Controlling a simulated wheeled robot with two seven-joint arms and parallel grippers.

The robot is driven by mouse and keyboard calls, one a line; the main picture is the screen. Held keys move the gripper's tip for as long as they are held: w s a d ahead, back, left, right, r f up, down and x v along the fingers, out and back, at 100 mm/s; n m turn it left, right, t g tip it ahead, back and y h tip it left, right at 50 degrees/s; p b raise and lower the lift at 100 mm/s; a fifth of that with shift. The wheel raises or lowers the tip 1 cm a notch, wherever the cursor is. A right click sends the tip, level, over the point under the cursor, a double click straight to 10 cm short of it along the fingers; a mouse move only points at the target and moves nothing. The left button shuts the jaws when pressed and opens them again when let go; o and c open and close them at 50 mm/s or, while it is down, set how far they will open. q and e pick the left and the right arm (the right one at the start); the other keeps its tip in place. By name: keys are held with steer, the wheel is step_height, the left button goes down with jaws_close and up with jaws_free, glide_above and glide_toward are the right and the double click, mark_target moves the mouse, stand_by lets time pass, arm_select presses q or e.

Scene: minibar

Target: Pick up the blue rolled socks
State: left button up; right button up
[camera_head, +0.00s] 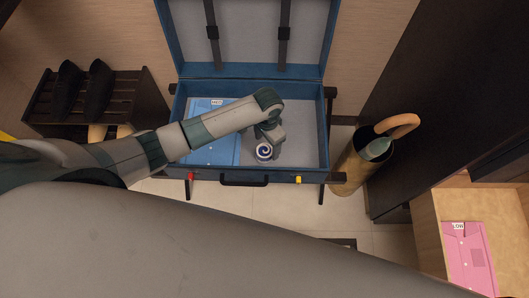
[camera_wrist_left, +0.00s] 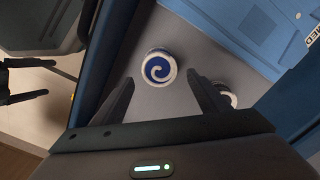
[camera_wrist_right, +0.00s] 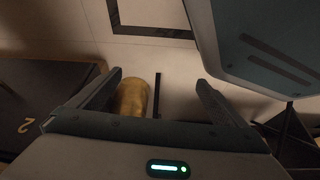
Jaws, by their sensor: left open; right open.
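The blue rolled socks (camera_head: 264,151), a blue and white spiral roll, lie on the grey floor of the open blue suitcase, near its front wall. In the left wrist view the roll (camera_wrist_left: 158,68) shows whole, between and just beyond my left fingertips. My left gripper (camera_wrist_left: 162,80) is open and empty, pointing down over the socks; in the head view its wrist (camera_head: 270,132) is right above them. A second pale round item (camera_wrist_left: 229,97) is partly hidden behind one left finger. My right gripper (camera_wrist_right: 160,80) is open and empty over the floor, away from the suitcase.
A blue folded shirt (camera_head: 222,150) lies in the suitcase's left half. The suitcase's front wall (camera_head: 210,174) is close to my left gripper. A shoe rack (camera_head: 125,95) stands left, a tan bin (camera_head: 352,170) right, and a pink shirt (camera_head: 468,258) lies in a wooden drawer.

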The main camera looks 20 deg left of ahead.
mark_target(265, 149)
arm_select(q)
steer(key=shift+f, duration=0.1)
steer(key=f, duration=0.3)
steer(key=shift+s+a+f, duration=0.3)
steer(key=shift+s+f, duration=0.05)
steer(key=shift+f, duration=0.65)
steer(key=c, duration=1.2)
